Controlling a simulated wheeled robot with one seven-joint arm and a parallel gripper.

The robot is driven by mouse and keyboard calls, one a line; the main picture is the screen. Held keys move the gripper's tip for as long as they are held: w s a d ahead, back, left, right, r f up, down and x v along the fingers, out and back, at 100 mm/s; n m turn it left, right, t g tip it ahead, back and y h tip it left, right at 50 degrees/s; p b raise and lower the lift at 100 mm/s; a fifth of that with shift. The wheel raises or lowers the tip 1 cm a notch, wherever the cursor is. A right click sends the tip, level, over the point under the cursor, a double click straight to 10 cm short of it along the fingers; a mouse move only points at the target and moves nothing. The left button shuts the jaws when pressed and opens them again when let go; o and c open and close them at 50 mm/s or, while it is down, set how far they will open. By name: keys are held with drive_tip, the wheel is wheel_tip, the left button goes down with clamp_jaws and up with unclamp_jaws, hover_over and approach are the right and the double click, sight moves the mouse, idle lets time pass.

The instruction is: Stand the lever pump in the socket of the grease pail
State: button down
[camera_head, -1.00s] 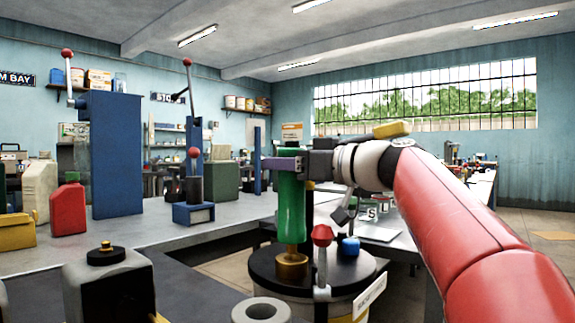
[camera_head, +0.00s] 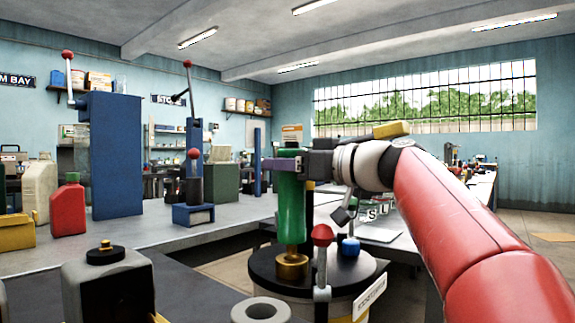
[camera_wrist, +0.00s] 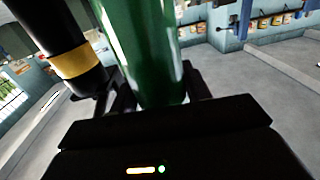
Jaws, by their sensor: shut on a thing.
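The lever pump, a green cylinder (camera_head: 292,205), stands roughly upright above the black lid of the grease pail (camera_head: 335,272). My gripper (camera_head: 284,165) is shut on the pump near its top; in the wrist view the green body (camera_wrist: 140,45) sits between the jaws. The pump's lower end meets the brass socket (camera_head: 292,266) on the lid, in line with it. I cannot tell how deep it sits in the socket. A grey post with a red knob (camera_head: 322,235) stands at the pail's front and hides part of the lid.
A black column with a yellow band stands close beside the pump in the wrist view (camera_wrist: 75,62). A blue knob (camera_head: 350,246) is on the lid's right. The left bench holds a red bottle (camera_head: 68,208).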

drive_tip(key=shift+f+b, duration=0.65)
drive_tip(key=shift+b, duration=0.05)
drive_tip(key=c, duration=0.6)
unclamp_jaws()
drive_tip(key=shift+f, duration=0.1)
drive_tip(key=v, duration=0.8)
drive_tip(key=shift+b, duration=0.4)
